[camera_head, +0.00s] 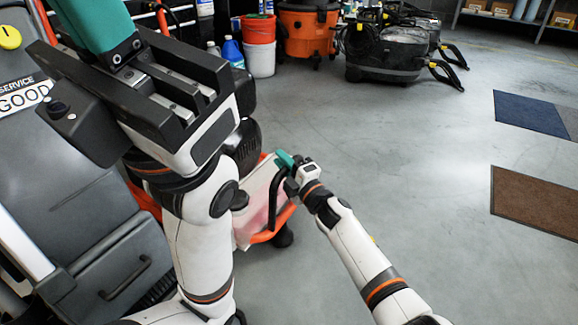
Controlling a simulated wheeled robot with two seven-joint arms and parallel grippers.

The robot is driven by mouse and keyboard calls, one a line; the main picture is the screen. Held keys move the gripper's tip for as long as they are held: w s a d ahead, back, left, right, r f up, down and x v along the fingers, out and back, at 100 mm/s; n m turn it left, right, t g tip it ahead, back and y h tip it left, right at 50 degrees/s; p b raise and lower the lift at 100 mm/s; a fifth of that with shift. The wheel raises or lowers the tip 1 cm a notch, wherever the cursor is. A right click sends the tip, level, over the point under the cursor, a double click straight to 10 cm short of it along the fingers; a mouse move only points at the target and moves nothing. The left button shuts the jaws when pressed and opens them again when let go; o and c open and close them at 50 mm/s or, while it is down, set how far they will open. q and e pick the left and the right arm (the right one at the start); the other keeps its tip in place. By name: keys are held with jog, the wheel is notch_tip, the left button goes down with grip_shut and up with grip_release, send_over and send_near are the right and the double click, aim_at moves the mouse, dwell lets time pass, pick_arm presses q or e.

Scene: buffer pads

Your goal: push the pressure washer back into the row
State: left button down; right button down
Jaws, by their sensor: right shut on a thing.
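An orange-framed machine with a pale tank (258,200) and a black curved handle stands low in the middle; I take it for the pressure washer. My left arm hides its left part. My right gripper (286,160) has teal fingers and is shut on the black handle at the machine's right side. My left gripper (92,28) is raised close to the camera at top left. Its teal finger runs out of the frame, so its opening does not show.
A grey machine (75,215) with a service label stands at left. Orange and white buckets (259,58), an orange vacuum (306,30) and a black machine (385,55) stand at the back. Blue (528,112) and brown (530,200) mats lie right. The middle floor is clear.

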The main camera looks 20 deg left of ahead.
jog(key=shift+a, duration=0.1)
jog(key=c, duration=1.3)
grip_release()
jog(key=p+v, duration=0.8)
jog(key=v, duration=0.4)
jog(key=shift+f, duration=0.1)
